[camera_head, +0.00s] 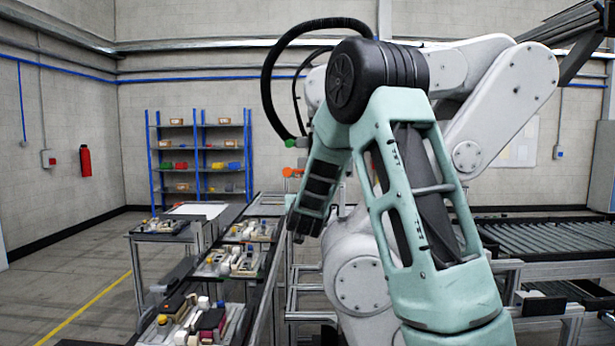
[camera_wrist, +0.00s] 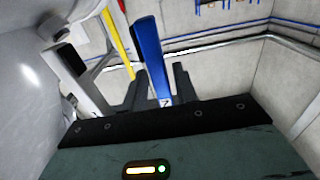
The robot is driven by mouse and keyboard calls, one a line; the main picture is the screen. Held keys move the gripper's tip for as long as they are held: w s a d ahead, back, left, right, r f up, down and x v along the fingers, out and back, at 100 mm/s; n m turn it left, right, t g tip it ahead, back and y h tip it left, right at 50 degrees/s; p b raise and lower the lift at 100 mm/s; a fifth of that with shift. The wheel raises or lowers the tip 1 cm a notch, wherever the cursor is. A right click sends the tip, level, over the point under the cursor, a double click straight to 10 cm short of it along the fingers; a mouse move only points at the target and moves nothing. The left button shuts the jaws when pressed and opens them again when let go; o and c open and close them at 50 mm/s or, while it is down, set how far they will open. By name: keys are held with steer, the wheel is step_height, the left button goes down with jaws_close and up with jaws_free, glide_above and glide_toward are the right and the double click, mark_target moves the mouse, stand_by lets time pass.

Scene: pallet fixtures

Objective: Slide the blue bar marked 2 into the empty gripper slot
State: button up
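The bar's other part reaches well past the fingertips. In the head view, the dark end of my arm points down beside the row of pallet fixtures. I cannot make out the blue bar there. Fixtures with small parts (camera_head: 243,260) stand on the line left of my arm. I cannot tell which slot is the empty gripper slot.
A nearer fixture (camera_head: 165,333) holds red, black and white parts. A side table (camera_head: 165,238) stands left of the line. Blue shelves (camera_head: 200,130) stand at the back wall. A roller conveyor (camera_head: 545,237) lies right of my arm. Open floor is at left.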

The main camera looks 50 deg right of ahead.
steer(key=shift+o, duration=0.7)
steer(key=b+v, duration=0.5)
steer(key=v, duration=1.2)
steer(key=shift+s+b, duration=0.25)
steer(key=shift+b, duration=0.1)
steer(key=shift+a, duration=0.1)
